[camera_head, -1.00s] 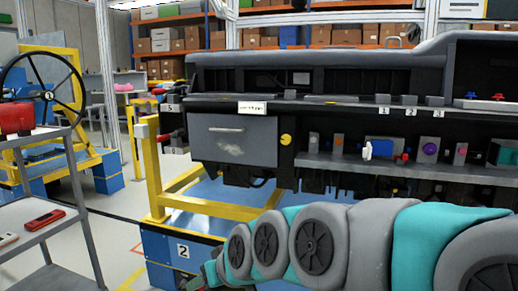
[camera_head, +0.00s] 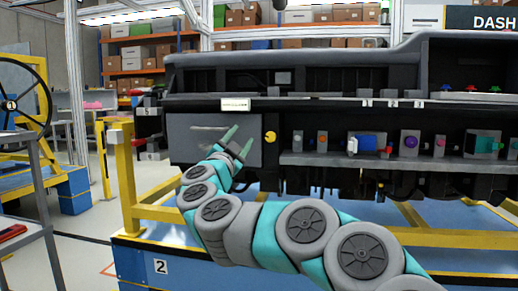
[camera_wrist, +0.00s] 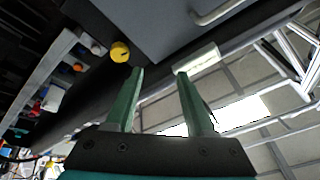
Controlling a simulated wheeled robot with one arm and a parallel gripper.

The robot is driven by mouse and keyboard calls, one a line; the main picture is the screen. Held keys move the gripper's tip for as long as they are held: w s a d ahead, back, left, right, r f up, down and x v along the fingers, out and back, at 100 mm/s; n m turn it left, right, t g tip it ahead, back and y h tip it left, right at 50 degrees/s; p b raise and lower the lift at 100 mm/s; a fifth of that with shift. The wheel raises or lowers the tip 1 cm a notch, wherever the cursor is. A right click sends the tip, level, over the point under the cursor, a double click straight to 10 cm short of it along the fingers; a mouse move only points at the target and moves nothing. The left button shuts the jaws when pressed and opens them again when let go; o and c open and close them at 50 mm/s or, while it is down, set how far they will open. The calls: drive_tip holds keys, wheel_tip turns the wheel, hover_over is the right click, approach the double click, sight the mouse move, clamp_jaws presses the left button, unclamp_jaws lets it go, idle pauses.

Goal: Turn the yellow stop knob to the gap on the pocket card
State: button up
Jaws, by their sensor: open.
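The yellow stop knob (camera_head: 270,137) sits on the dark panel just right of the grey drawer front. In the wrist view the knob (camera_wrist: 120,51) shows as a round yellow disc with a dark mark, up and left of the fingertips. My gripper (camera_head: 243,135) is open and empty, in front of the drawer front and left of the knob. In the wrist view its two green fingers (camera_wrist: 160,71) stand apart with nothing between them. A small white card (camera_head: 236,104) is above the drawer front; its print is too small to read. In the wrist view a white strip (camera_wrist: 203,59) shows beyond the right finger.
The grey drawer front (camera_head: 190,146) has a bar handle. Right of the knob, a shelf (camera_head: 330,160) carries several coloured knobs and switches. A yellow frame (camera_head: 125,180) stands at the left. A steering wheel (camera_head: 12,104) is at the far left.

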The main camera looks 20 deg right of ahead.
sight(270, 138)
drive_tip(key=shift+w+d+f+m+g+h+b, duration=0.25)
drive_tip(key=shift+w+d+m+g+h, duration=0.35)
drive_tip(key=shift+d, duration=1)
drive_tip(key=shift+w+d+f+m+g+h+b, duration=0.15)
drive_tip(key=shift+w+d+f+m+g+h, duration=0.4)
drive_tip(key=shift+d, duration=1.05)
drive_tip(key=shift+w+d+r+m+g+h+b, duration=0.1)
drive_tip(key=shift+w+d+m+g+h+b, duration=0.2)
drive_tip(key=shift+w+d+g, duration=0.9)
drive_tip(key=shift+s+d+t, duration=0.35)
drive_tip(key=shift+s+d, duration=0.05)
drive_tip(key=shift+s, duration=0.1)
drive_tip(key=shift+f, duration=0.1)
clamp_jaws()
